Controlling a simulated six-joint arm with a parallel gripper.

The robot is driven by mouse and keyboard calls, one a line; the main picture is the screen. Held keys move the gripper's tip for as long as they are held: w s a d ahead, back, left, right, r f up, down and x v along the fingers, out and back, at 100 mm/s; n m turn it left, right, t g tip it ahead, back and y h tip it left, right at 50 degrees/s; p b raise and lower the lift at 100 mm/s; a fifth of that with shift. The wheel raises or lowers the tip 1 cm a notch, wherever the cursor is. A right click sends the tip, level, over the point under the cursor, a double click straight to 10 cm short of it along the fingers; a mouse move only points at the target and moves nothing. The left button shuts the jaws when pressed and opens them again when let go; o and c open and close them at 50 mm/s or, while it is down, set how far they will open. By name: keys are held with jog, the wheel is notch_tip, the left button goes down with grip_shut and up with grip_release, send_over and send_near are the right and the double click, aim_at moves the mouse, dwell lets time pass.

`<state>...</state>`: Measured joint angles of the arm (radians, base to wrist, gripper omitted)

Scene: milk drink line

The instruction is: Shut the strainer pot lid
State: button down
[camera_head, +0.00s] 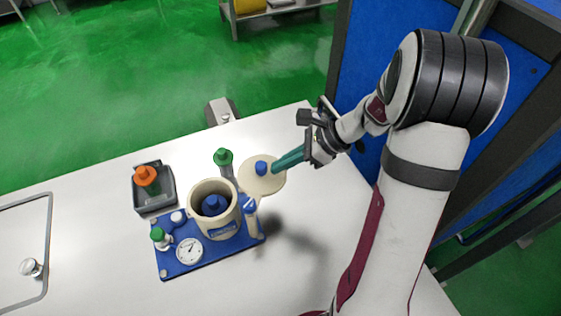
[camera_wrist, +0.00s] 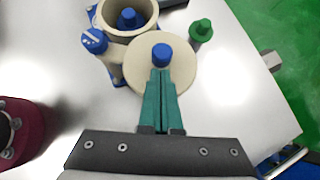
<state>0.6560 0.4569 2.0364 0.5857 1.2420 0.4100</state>
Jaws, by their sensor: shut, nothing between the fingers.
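The strainer pot (camera_head: 207,201) is a cream cylinder standing open on a blue base plate (camera_head: 216,253). A blue knobbed part shows inside it (camera_head: 213,206). Its round cream lid (camera_head: 272,184) with a blue knob (camera_head: 261,168) is swung out to the pot's right side in the head view. In the wrist view the lid (camera_wrist: 140,72) lies below the pot (camera_wrist: 107,24), with its knob (camera_wrist: 162,54) on top. My gripper (camera_head: 276,167) has its teal fingers shut and empty, with the tips at or right beside the knob. I cannot tell whether they touch it.
A green-topped part (camera_head: 223,158) stands behind the pot and lid. A grey tray (camera_head: 170,202) with an orange-topped part (camera_head: 146,177) is at the left. The base plate also carries a dial gauge (camera_head: 189,251) and a blue-handled valve (camera_head: 249,204). The table front is clear.

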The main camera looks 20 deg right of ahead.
aim_at(269, 159)
jog(key=shift+w+a, duration=0.15)
dwell(0.3)
jog(key=shift+w+a+n+g, duration=0.2)
jog(key=shift+n+g, duration=0.1)
jog(key=shift+n, duration=0.1)
jog(key=shift+w, duration=0.1)
jog(key=shift+w+a+n+g+y, duration=0.4)
jog(key=shift+w+a+n+g, duration=0.35)
jog(key=shift+n, duration=0.35)
jog(key=w+a+n+g+h, duration=0.1)
jog(key=a+n+g, duration=0.2)
jog(key=n, duration=0.1)
jog(key=a+n+g+h, duration=0.1)
jog(key=a+n+g, duration=0.2)
jog(key=a+n, duration=0.1)
jog(key=w+a+n+g, duration=0.1)
jog(key=a+n+g, duration=0.2)
jog(key=n, duration=0.1)
jog(key=shift+w+a+h, duration=0.35)
jog(key=shift+a+h, duration=0.05)
jog(key=shift+s+a, duration=0.2)
jog(key=shift+a, duration=0.3)
